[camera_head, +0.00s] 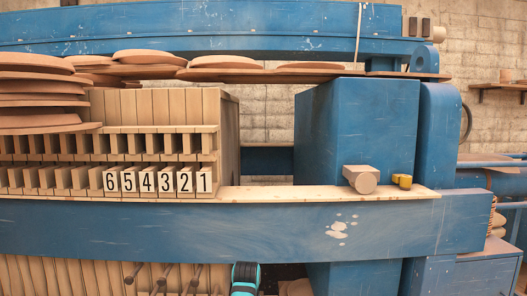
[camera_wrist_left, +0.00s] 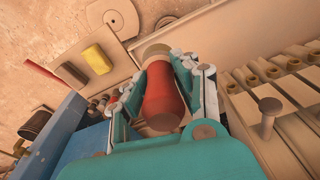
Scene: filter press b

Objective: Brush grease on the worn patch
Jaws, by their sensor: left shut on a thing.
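The worn patch (camera_head: 341,227) shows as several pale, bare spots on the front of the long blue beam (camera_head: 250,225) in the head view. In the left wrist view my left gripper (camera_wrist_left: 168,62) is shut around a red-handled tool (camera_wrist_left: 163,92). The tool's far end looks pale and rounded; its bristles cannot be made out. In the head view a teal and black part of my arm (camera_head: 245,278) shows at the bottom edge, below the beam and left of the patch. My right gripper is not in view.
Numbered plate handles (camera_head: 157,180) line the left. Stacked round plates (camera_head: 40,90) stand at upper left. The space before the patch looks clear.

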